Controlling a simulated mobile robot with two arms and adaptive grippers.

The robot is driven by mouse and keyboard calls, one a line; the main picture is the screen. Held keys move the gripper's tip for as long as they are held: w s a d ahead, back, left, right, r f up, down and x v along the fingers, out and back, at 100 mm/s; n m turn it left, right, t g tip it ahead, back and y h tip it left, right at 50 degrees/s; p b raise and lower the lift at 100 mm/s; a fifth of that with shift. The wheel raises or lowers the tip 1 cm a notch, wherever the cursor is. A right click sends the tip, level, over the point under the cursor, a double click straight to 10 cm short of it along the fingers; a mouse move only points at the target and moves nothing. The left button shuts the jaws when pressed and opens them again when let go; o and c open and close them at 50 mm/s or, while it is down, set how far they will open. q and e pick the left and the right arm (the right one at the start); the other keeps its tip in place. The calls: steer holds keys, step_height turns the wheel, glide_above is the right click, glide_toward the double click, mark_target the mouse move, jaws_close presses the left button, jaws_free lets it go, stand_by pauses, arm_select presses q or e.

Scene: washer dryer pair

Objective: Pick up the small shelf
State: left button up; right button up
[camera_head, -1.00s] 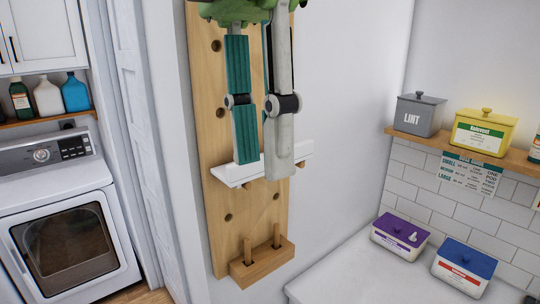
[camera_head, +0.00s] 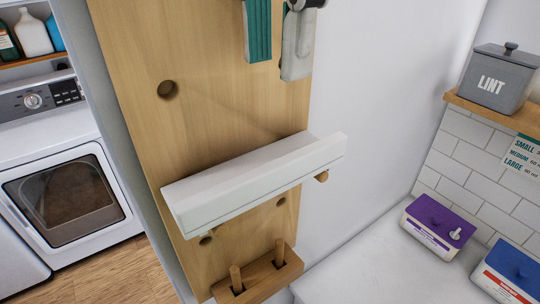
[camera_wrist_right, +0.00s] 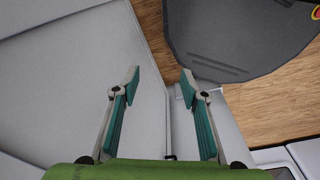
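The small shelf (camera_head: 255,182) is a white ledge with a raised front edge, set across the wooden pegboard (camera_head: 210,45) in the head view. A wooden peg (camera_head: 322,176) shows under its right end.
A wooden block with pegs (camera_head: 258,277) is low on the pegboard. A grey LINT box (camera_head: 492,80) stands on a wall shelf at right. Purple-lidded (camera_head: 438,226) and blue-lidded (camera_head: 512,270) boxes sit on the white surface below. A front-loading machine (camera_head: 65,190) is at left.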

mark_target(273, 164)
arm_select(q)
steer(key=f, duration=0.1)
steer(key=s+f, duration=0.2)
steer(key=shift+s+a+f, duration=0.15)
steer(key=shift+a+f, duration=0.15)
steer(key=shift+w+d+f, duration=0.1)
steer(key=shift+w+f, duration=0.2)
steer(key=shift+f, duration=0.25)
steer(key=shift+w+d+f, duration=0.1)
steer(key=shift+w+f, duration=0.2)
steer(key=shift+f, duration=0.85)
steer(key=shift+s+f+p, duration=0.15)
steer(key=shift+f+p, duration=0.05)
steer(key=shift+p, duration=0.3)
steer(key=f, duration=0.1)
steer(key=f+p, duration=0.1)
steer(key=f, duration=0.1)
steer(key=shift+s+f+p, duration=0.3)
steer(key=shift+f+p, duration=0.05)
steer(key=shift+f, duration=0.4)
jaws_close()
arm_select(e)
steer(key=s+r, duration=0.2)
steer(key=shift+s+a+r, duration=0.1)
steer(key=shift+s+r, duration=0.2)
